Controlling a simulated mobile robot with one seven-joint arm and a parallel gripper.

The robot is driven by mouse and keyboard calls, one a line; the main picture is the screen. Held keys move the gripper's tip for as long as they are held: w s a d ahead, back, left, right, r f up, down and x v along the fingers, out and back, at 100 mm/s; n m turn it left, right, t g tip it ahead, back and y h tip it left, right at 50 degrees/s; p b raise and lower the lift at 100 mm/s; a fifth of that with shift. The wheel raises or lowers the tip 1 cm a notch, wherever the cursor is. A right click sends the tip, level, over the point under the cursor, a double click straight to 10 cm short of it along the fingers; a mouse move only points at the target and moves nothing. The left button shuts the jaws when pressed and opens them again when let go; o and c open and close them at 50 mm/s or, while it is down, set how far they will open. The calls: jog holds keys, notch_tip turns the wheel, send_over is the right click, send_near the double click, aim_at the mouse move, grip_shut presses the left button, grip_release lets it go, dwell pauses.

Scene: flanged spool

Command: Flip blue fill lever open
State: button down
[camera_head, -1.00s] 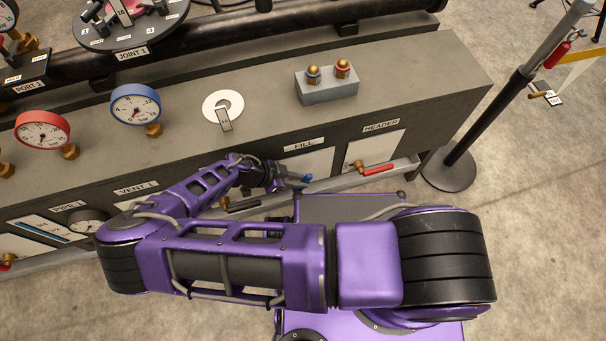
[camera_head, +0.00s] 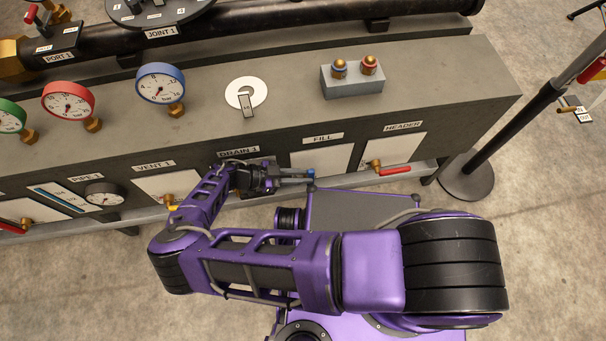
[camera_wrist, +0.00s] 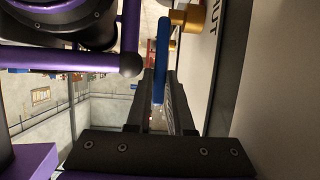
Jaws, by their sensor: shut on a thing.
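The blue fill lever shows as a blue tip (camera_head: 311,174) just below the white FILL panel (camera_head: 322,158) in the head view. In the wrist view the blue lever (camera_wrist: 161,50) is a long narrow bar running up the picture, with its lower part between my fingers. My gripper (camera_head: 294,176) is shut on the lever, with a dark finger on each side in the wrist view (camera_wrist: 159,98). A brass fitting (camera_wrist: 187,17) sits right of the lever's upper end. The lever's pivot is hard to make out.
The red HEADER lever (camera_head: 394,170) is to the right of the FILL panel. A grey rail runs low along the bench front. My forearm covers part of the DRAIN 1 area (camera_head: 238,151). A black post (camera_head: 515,125) stands right of the bench.

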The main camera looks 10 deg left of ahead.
jog(key=c, duration=0.8)
grip_release()
jog(key=shift+a, duration=0.1)
